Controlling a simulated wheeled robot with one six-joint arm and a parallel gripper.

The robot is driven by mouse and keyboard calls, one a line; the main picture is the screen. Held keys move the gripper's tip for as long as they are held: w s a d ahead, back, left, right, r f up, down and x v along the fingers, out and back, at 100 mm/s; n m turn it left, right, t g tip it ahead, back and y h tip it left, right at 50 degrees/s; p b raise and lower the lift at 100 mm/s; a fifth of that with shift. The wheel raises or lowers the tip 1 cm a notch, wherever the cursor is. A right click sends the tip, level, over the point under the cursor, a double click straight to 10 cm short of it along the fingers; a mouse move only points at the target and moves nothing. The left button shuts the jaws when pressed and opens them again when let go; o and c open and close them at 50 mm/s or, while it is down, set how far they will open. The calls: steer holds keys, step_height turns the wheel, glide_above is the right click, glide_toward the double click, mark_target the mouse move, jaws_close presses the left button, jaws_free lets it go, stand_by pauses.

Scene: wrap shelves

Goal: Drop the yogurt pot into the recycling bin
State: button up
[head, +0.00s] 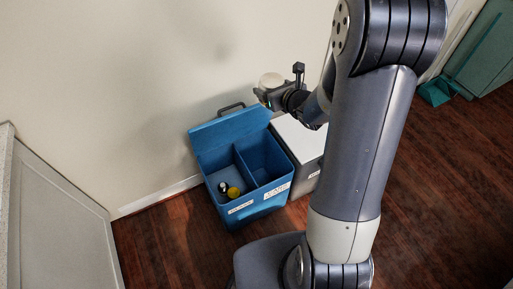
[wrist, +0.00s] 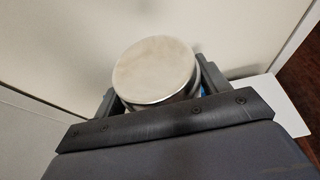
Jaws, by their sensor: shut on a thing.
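My gripper (head: 268,94) is raised above the back right part of the blue recycling bin (head: 224,132). It is shut on the yogurt pot (head: 271,79), whose pale round top shows. In the wrist view the pot (wrist: 155,70) sits between the two fingers, its round lid facing the camera. The pot's lower part is hidden by the gripper. The bin's blue lid stands open, and a divider splits it into a left and a right compartment. The left compartment holds a yellow item (head: 233,192) and a dark item with white (head: 223,186). The visible part of the right compartment (head: 264,160) looks empty.
A grey bin with a white lid (head: 297,138) stands right beside the blue bin. A pale wall is behind both. A light cabinet (head: 60,220) is at the left. A teal dustpan (head: 438,91) lies at the far right.

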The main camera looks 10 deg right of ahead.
steer(key=w+f+b, duration=0.3)
steer(key=f+b, duration=0.8)
steer(key=f, duration=0.4)
steer(key=w+f+n+y+b, duration=0.1)
steer(key=w+f+b, duration=0.1)
steer(key=f+b, duration=0.9)
steer(key=w+f+b, duration=0.3)
steer(key=f+b, duration=0.9)
steer(key=f, duration=0.7)
steer(key=shift+w+a+f+y, duration=0.2)
steer(key=shift+w+f+y, duration=0.1)
steer(key=shift+w+f, duration=0.1)
